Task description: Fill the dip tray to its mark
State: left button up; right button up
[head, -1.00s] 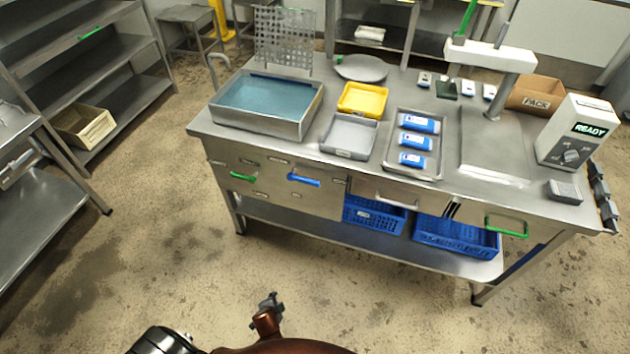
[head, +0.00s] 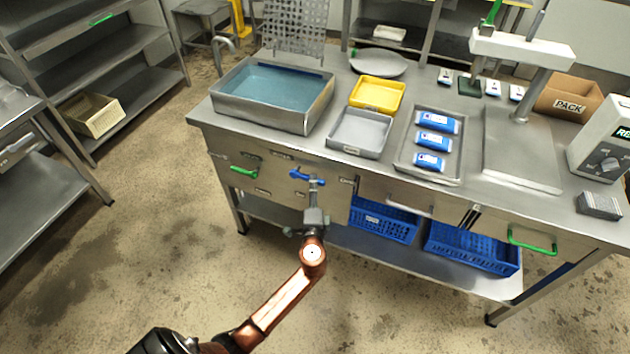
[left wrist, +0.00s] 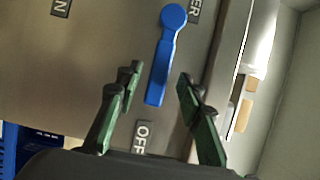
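The large steel tray (head: 290,120) at the table's left end holds blue-green liquid (head: 270,88); I cannot make out a mark on it. A curved spout (head: 228,42) stands at its back left corner. On the panel below is a blue lever (head: 303,175). In the left wrist view the blue lever (left wrist: 163,60) has its free end towards the OFF label (left wrist: 141,136). My left gripper (head: 315,186) is at the lever; in the left wrist view its green-padded fingers (left wrist: 156,82) are apart, one each side of the lever's end. My right gripper is not in view.
A green handle (head: 243,172) sits left on the same panel. A yellow tray (head: 377,107), a grey tray (head: 361,150) and a tray of blue-white packs (head: 402,160) stand on the table. Blue crates (head: 385,235) are below. The floor in front is clear.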

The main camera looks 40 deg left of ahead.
pick_arm(q)
jog(key=shift+x, duration=1.7)
jog(key=shift+f, duration=0.1)
grip_shut()
